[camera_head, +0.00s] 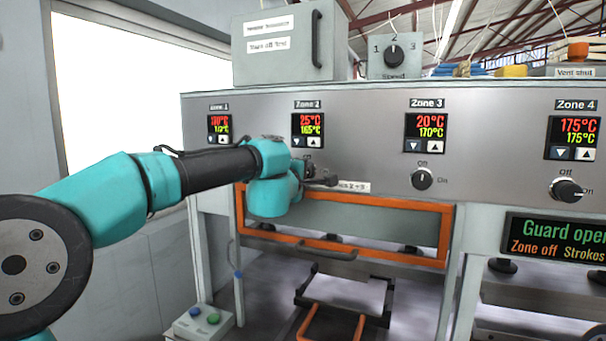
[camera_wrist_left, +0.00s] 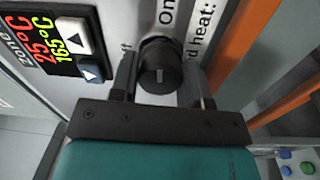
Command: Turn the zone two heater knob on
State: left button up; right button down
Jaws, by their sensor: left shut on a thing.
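The zone two heater knob (camera_wrist_left: 160,68) is a round black knob on the grey panel, below the Zone 2 display (camera_head: 308,130), which reads 25°C over 165°C. In the left wrist view, the knob sits between the two dark fingers of my left gripper (camera_wrist_left: 160,80), which is shut on it. A small pale mark shows on the knob face; its exact setting is hard to tell. The "On" label shows at the top of that view, and part of the "Off" label at the knob's left. In the head view my gripper and wrist largely hide the knob. My right gripper is not in view.
The Zone 3 knob (camera_head: 421,179) and Zone 4 knob (camera_head: 567,190) are to the right on the same panel. An orange guard frame (camera_head: 400,258) is just below my left gripper. A button box (camera_head: 203,322) stands at lower left.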

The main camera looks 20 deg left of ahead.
pick_arm(q)
jog(key=shift+f+m, duration=0.1)
jog(key=shift+m, duration=0.4)
jog(key=o, duration=0.9)
jog(key=s, duration=0.5)
jog(key=s+a, duration=0.1)
jog(key=s, duration=0.5)
jog(key=s+a, duration=0.1)
jog(key=s, duration=0.5)
jog(key=shift+s+f, duration=0.15)
jog(key=shift+f, duration=0.15)
jog(key=shift+f, duration=0.1)
